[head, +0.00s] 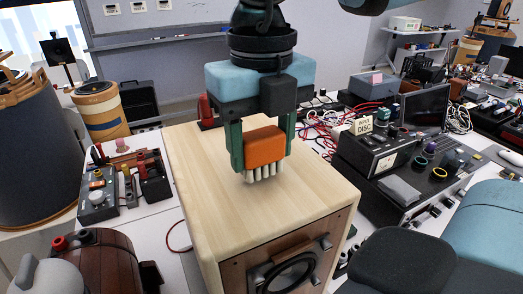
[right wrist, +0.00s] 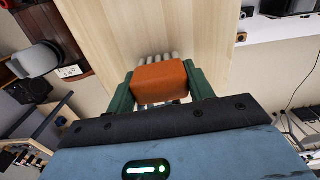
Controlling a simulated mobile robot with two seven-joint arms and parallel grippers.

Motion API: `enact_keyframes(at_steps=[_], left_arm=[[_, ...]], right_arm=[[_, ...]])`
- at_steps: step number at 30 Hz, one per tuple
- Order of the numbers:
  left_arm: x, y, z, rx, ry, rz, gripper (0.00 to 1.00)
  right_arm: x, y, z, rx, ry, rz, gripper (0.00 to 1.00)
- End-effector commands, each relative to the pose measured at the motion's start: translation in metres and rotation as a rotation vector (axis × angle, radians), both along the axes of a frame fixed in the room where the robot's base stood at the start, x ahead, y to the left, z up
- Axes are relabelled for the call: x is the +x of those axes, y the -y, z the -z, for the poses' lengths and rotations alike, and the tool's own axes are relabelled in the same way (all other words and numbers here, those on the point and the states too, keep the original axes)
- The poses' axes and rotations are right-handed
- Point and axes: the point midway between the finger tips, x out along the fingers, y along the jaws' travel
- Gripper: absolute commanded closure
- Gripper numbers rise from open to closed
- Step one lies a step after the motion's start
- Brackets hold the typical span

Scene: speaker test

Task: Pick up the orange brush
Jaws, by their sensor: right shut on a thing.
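The orange brush (head: 264,147) has an orange block body and pale bristles that point down. My right gripper (head: 262,150) is shut on the brush, with one green finger on each side of its body. The brush is over the wooden top of the speaker box (head: 190,165); I cannot tell whether the bristles touch the wood. In the right wrist view the brush (right wrist: 162,83) sits between the two green fingers (right wrist: 162,88), with the pale wood beyond it. My left gripper does not show in either view.
A black instrument with a meter (head: 385,160) stands right of the box. A grey panel with knobs (head: 98,203) lies to the left. A brown barrel-like object (head: 105,262) is at front left. Red cables (head: 318,125) lie behind the box. The wooden top around the brush is clear.

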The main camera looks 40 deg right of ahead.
Motion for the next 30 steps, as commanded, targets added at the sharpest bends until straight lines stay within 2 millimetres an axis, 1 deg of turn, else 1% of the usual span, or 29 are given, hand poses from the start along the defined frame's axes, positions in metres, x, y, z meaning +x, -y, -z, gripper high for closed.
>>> enact_keyframes(at_steps=[1,6,9,13,18,25,26,27,30], left_arm=[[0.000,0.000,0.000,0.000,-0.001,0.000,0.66],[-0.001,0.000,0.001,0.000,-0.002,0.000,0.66],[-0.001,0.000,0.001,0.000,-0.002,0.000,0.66],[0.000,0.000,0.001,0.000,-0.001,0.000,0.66],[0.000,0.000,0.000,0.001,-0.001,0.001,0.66],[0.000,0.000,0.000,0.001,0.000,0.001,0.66],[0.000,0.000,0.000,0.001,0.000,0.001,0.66],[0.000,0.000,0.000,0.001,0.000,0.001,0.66],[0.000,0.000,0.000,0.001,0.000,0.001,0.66]], right_arm=[[0.000,0.000,-0.009,0.000,0.005,0.002,0.70],[0.000,0.000,-0.042,0.000,0.005,0.001,0.70],[0.000,0.000,-0.060,0.000,0.005,0.002,0.70],[0.000,0.000,-0.077,-0.001,0.003,0.001,0.70],[0.000,0.000,-0.086,0.000,0.001,0.001,0.70],[0.000,0.000,-0.087,0.000,0.000,0.000,0.70],[0.000,0.000,-0.087,0.000,0.000,0.000,0.49],[0.000,0.000,-0.087,0.000,0.000,0.000,0.54],[0.000,0.000,-0.087,0.000,0.000,0.000,0.66]])
